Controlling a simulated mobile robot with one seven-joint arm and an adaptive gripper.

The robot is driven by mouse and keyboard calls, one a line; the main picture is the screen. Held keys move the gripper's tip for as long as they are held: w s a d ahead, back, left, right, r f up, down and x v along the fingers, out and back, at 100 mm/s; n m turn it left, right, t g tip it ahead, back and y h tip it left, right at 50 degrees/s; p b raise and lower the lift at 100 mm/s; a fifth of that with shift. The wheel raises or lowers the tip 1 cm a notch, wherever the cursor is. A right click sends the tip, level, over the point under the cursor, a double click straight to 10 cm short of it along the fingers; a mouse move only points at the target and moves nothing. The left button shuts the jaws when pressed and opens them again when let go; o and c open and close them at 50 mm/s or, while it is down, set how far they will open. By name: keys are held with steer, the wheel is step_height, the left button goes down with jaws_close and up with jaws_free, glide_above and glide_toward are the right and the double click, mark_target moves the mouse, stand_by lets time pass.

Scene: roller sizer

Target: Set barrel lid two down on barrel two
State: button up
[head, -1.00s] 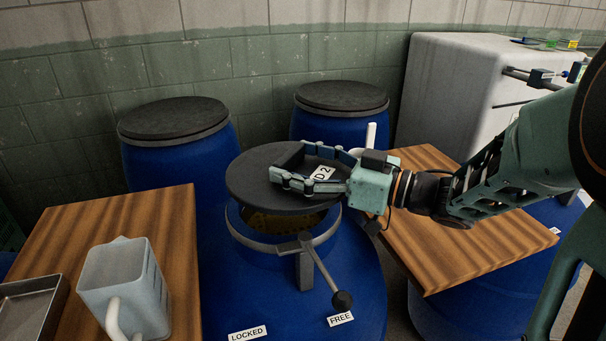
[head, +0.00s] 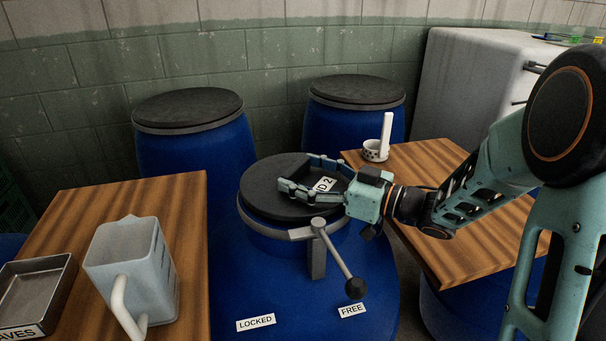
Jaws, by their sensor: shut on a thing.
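The dark round barrel lid two (head: 265,196) lies level over the mouth of the blue barrel two (head: 250,285) in the middle. Its label ends in "D 2". The lid looks seated at the grey clamp ring (head: 268,229); whether it sits fully down all round is hard to tell. My gripper (head: 305,178) is shut on the lid's raised handle, which the fingers largely hide. The ring's lever (head: 338,262) points towards the FREE label (head: 352,310); a LOCKED label (head: 255,322) is to its left.
Wooden boards flank the barrel. The left board (head: 185,215) holds a jug (head: 128,268) and a metal tray (head: 38,290); the right board (head: 440,165) holds a small dotted cup (head: 375,152). Two lidded blue barrels (head: 195,150) (head: 352,120) stand behind.

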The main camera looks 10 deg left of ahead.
steer(key=shift+f+b, duration=0.3)
steer(key=shift+f, duration=0.25)
steer(key=o, duration=1.4)
steer(key=shift+o, duration=0.2)
steer(key=shift+r+p, duration=0.35)
steer(key=shift+r, duration=0.2)
steer(key=p+v, duration=0.1)
steer(key=v, duration=1.1)
steer(key=shift+p, duration=0.3)
